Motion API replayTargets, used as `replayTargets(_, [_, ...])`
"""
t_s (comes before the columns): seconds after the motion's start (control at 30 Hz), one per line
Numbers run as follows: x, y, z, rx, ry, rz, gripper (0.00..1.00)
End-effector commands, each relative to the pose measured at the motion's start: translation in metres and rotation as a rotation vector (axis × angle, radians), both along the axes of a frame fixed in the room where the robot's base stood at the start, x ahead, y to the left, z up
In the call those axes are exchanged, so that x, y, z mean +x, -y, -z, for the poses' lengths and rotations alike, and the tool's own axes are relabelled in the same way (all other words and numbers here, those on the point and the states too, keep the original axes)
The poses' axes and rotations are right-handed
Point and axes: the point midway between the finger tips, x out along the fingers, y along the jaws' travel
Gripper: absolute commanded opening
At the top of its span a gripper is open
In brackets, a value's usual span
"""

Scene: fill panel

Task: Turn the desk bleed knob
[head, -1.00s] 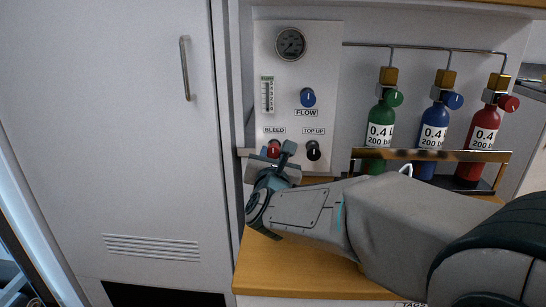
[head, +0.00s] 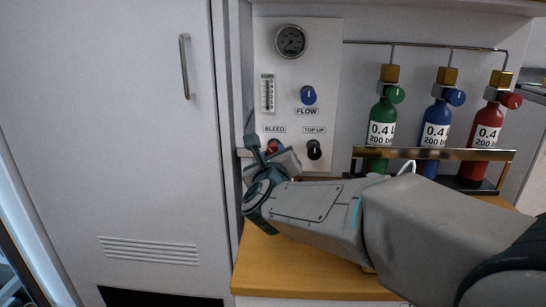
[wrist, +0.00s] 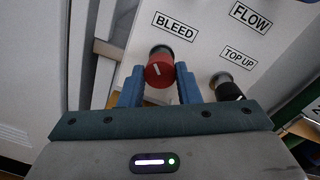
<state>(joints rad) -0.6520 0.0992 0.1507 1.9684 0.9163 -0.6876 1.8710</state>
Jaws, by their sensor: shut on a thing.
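The red bleed knob (wrist: 160,70) sits under the BLEED label on the white panel, with a pale mark line on its face. In the head view the knob (head: 273,146) is partly hidden by my gripper. My gripper (wrist: 160,86) has one blue finger on each side of the knob and is shut on it. In the head view my gripper (head: 262,153) is tilted at the panel's lower left, with one finger pointing up and left.
The black TOP UP knob (head: 313,149) is close to the right, and the blue FLOW knob (head: 308,95) is above. A gauge (head: 291,41) tops the panel. Green (head: 382,115), blue (head: 434,120) and red (head: 486,130) cylinders stand right behind a rail (head: 430,154).

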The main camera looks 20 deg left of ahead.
Motion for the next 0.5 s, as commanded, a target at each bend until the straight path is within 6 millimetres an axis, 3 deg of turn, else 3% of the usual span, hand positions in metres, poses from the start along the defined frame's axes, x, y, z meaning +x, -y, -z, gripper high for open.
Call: replayTargets(0.5, [-0.0004,-0.0011,-0.0019,-0.478,0.114,-0.001,0.07])
